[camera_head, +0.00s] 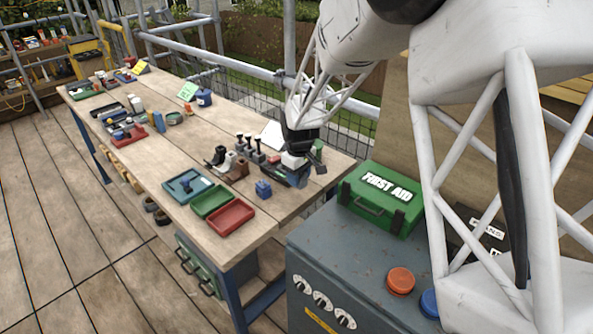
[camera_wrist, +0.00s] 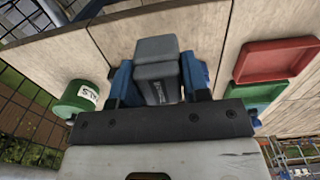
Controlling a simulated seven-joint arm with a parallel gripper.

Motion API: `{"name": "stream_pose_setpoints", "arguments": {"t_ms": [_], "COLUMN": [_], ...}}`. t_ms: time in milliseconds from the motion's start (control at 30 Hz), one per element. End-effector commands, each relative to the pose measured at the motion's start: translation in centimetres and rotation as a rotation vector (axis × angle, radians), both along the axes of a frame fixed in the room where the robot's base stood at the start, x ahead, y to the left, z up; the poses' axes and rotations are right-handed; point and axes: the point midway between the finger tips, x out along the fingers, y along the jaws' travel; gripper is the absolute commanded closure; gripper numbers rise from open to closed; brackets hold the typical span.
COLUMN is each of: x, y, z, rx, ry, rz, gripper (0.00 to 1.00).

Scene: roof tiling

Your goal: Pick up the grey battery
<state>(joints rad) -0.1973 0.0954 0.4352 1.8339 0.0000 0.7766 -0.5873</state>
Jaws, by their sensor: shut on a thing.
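The grey battery (camera_wrist: 157,68) is a dark grey block with a lighter, rounded top part. In the wrist view it sits between the blue fingers of my gripper (camera_wrist: 158,82), which are shut on it, one finger on each side. In the head view my gripper (camera_head: 298,178) is low over the near right end of the wooden workbench. The battery is mostly hidden there by the gripper, and I cannot tell whether it still touches the bench.
A small blue block (camera_head: 263,189) lies just left of my gripper. Red (camera_head: 231,216), green (camera_head: 212,201) and teal (camera_head: 187,185) trays line the bench's front edge. A green can (camera_wrist: 80,101) stands near the gripper. A green first-aid box (camera_head: 381,199) sits on the grey cabinet.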

Motion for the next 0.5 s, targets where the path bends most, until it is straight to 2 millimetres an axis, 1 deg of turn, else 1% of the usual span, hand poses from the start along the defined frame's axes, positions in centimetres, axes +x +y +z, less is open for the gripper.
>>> {"name": "stream_pose_setpoints", "arguments": {"t_ms": [100,200,500], "x": [-0.69,-0.97,-1.1], "y": [-0.13,-0.19,-0.21], "z": [0.07,0.13,0.13], "rx": [0.0,0.0,0.0], "ry": [0.0,0.0,0.0], "rz": [0.0,0.0,0.0], "gripper": [0.92,0.92,0.92]}}
